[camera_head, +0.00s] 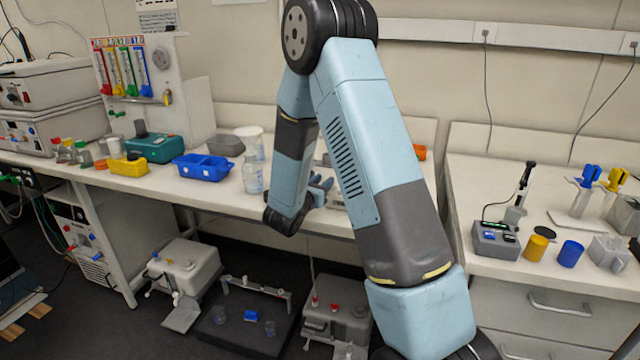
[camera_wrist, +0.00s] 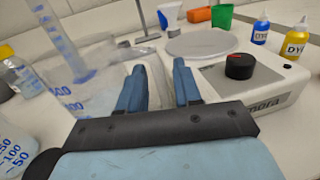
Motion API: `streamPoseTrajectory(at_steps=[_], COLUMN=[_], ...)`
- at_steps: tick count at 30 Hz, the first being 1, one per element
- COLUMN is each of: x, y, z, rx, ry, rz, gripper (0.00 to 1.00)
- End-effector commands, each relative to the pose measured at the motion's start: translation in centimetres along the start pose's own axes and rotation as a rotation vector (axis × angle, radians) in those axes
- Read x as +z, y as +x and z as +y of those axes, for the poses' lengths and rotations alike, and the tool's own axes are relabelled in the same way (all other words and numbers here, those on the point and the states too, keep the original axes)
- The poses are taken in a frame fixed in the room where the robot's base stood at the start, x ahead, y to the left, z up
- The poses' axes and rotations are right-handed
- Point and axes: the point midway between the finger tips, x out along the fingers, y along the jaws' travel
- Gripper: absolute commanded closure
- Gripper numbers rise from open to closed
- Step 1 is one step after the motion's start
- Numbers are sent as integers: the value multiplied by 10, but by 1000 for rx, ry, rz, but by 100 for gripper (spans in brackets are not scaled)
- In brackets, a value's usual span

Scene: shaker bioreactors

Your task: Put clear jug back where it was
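My gripper (camera_wrist: 159,75) has its two blue fingers apart, with nothing clearly held between them. In the wrist view a clear jug (camera_wrist: 92,96) with blue graduations stands close to the left of the left finger; its handle cannot be made out, and I cannot tell whether they touch. In the head view my gripper (camera_head: 320,186) is low over the middle bench, partly behind my arm. A clear marked vessel (camera_head: 252,178) stands on the bench left of it; I cannot tell whether this is the same jug.
A stirrer with a black knob (camera_wrist: 239,66) lies right of the fingers, with a round grey plate (camera_wrist: 203,43) beyond. Blue (camera_wrist: 261,30) and yellow (camera_wrist: 296,40) dye bottles stand behind. Another graduated vessel (camera_wrist: 12,150) is at lower left. A blue tray (camera_head: 203,167) sits on the bench.

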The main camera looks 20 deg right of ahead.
Motion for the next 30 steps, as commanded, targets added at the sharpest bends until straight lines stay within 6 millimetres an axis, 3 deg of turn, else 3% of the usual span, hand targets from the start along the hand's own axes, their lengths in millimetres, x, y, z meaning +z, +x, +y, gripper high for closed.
streamPoseTrajectory(at_steps=[11, 14, 30], x=[2, 2, 2], y=[0, -8, -102], z=[0, 1, 1], rx=[1, 4, 4], ry=[1, 0, -1], rz=[-1, 0, 0], gripper=[58, 58, 58])
